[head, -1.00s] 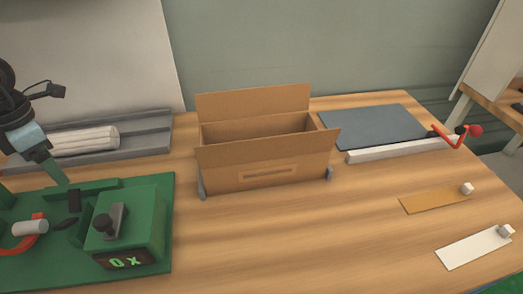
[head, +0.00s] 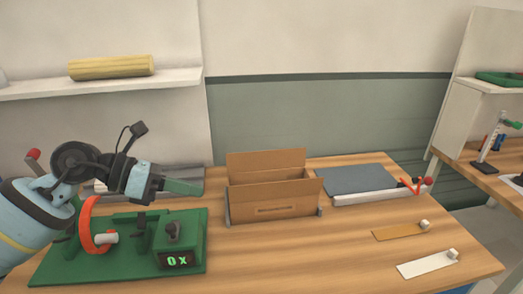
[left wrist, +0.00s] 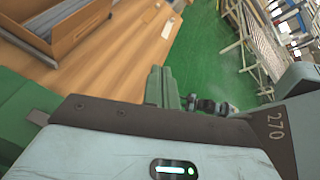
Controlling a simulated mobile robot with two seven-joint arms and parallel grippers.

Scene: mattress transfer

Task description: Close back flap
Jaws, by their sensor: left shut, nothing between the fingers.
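The open cardboard box (head: 272,209) stands on the table in the middle of the head view. Its back flap (head: 266,161) stands up at the far side, and its front flap (head: 275,191) is folded outward. The box also shows at the upper left of the left wrist view (left wrist: 85,28). My left gripper (head: 200,187) is shut and empty, to the left of the box and apart from it, with its green fingers pointing toward the box. My right gripper is not in view.
A green machine (head: 60,262) with a red ring and a "0 x" display stands at left. A grey trimmer (head: 350,179) with a red handle lies right of the box. Orange (head: 400,231) and white (head: 428,264) strips lie front right. The table front of the box is clear.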

